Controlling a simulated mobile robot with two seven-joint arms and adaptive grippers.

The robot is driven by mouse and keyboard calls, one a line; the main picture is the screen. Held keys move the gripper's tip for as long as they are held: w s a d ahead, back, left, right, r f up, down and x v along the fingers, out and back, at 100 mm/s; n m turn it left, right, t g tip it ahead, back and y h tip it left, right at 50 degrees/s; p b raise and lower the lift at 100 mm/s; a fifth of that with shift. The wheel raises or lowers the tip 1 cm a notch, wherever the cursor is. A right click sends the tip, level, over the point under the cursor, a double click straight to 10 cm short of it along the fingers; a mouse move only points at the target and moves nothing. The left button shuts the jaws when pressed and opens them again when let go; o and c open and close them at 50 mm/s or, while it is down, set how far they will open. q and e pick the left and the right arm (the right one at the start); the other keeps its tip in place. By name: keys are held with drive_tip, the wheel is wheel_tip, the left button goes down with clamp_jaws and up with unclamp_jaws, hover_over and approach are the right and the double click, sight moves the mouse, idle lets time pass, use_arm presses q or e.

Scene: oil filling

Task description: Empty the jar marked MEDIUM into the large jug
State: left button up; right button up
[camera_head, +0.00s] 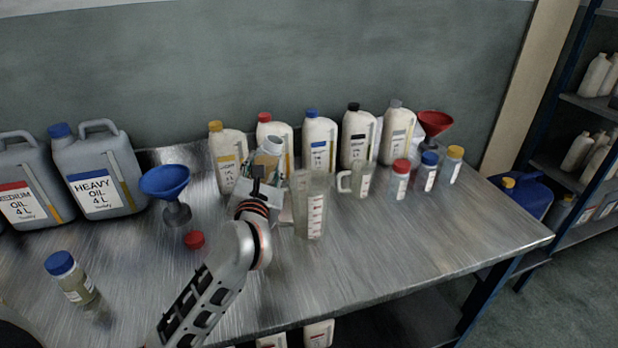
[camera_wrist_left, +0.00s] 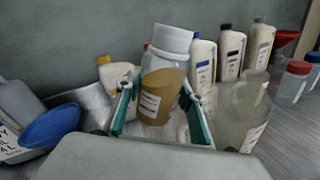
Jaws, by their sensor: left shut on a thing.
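My left gripper (camera_head: 262,180) is shut on an uncapped jar (camera_head: 268,157) with a pale neck. In the left wrist view the jar (camera_wrist_left: 160,92) stands between the fingers (camera_wrist_left: 158,118) and holds amber oil; its label is too small to read. In the head view the jar leans right, its mouth toward the upper right. The large clear jug (camera_head: 312,208) with a marked scale stands on the table just right of the gripper. The jug also shows in the left wrist view (camera_wrist_left: 238,112), right of the jar. I see no oil stream. My right gripper is out of view.
A loose red cap (camera_head: 194,240) and a blue funnel (camera_head: 165,184) are to the left. A smaller jug (camera_head: 361,180) stands right of the large jug. Bottles (camera_head: 320,145) line the back; capped jars (camera_head: 400,180) stand at right. The front right table (camera_head: 420,240) is clear.

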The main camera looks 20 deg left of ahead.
use_arm(q)
drive_tip(key=shift+w+d+f+m, duration=0.1)
drive_tip(key=shift+d+f+m, duration=0.1)
drive_tip(key=shift+m, duration=0.3)
drive_tip(key=shift+w+d+r+m+p, duration=0.15)
drive_tip(key=shift+r+m+p, duration=0.35)
drive_tip(key=shift+p, duration=0.35)
drive_tip(key=shift+d+m+p, duration=0.15)
drive_tip(key=shift+m+p, duration=0.25)
drive_tip(key=shift+f+m, duration=0.3)
drive_tip(key=shift+m, duration=0.2)
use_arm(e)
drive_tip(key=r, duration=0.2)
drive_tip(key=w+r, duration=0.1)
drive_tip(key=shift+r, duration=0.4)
use_arm(q)
drive_tip(key=shift+f+m, duration=0.1)
drive_tip(key=shift+m, duration=0.2)
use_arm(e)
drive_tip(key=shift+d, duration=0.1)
use_arm(q)
drive_tip(key=shift+r+p, duration=0.2)
drive_tip(key=shift+p, duration=0.15)
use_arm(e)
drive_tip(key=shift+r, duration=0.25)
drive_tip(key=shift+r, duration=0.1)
